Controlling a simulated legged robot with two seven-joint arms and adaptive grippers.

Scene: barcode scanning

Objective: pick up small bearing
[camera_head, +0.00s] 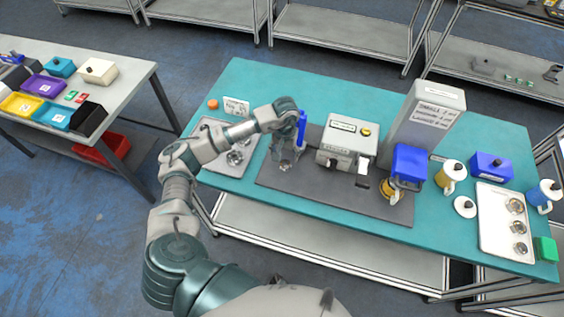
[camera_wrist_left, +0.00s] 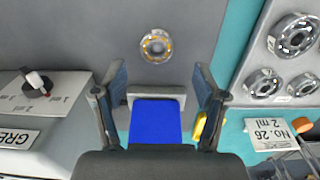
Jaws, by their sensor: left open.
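A small bearing (camera_wrist_left: 155,46), a metal ring with a brownish inner part, lies alone on the dark grey mat (camera_wrist_left: 100,25) in the left wrist view. In the head view it shows faintly (camera_head: 286,167) just below my left gripper (camera_head: 287,152). My left gripper, also in the left wrist view (camera_wrist_left: 158,92), is open, with its two fingers apart. The bearing lies beyond the fingertips, roughly in line with the gap, and is not touched. A blue part (camera_wrist_left: 155,122) shows between the fingers; I cannot tell what it belongs to. My right gripper is not in view.
A grey machine (camera_head: 347,140) stands on the mat right of my gripper, with a tall grey box (camera_head: 424,115) behind. A tray (camera_wrist_left: 244,75) with several bearings lies left of the mat in the head view. A small sign (camera_head: 236,106) stands behind it.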

